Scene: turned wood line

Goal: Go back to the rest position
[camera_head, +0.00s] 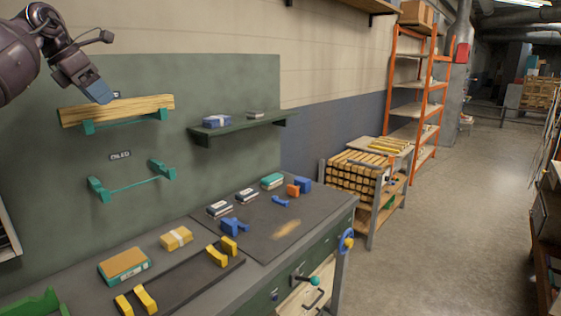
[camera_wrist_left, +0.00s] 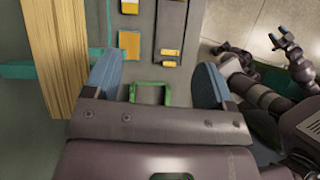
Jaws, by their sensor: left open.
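My left gripper (camera_head: 100,92) is high at the upper left in the head view, in front of the green wall panel. In the left wrist view its blue fingers are spread apart with nothing between them (camera_wrist_left: 155,78). A turned-wood blank or beam (camera_head: 120,107) rests on the upper teal wall bracket (camera_head: 125,122), close beside the gripper. It also shows at the left of the left wrist view (camera_wrist_left: 55,55). My right gripper (camera_wrist_left: 284,38) shows small at the upper right of the left wrist view; its jaw opening is unclear.
A lower teal bracket (camera_head: 130,185) on the panel is empty. A dark shelf (camera_head: 235,130) holds small boxes. The bench (camera_head: 190,235) below carries boxes, blue parts and a black tray with yellow supports (camera_head: 185,282).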

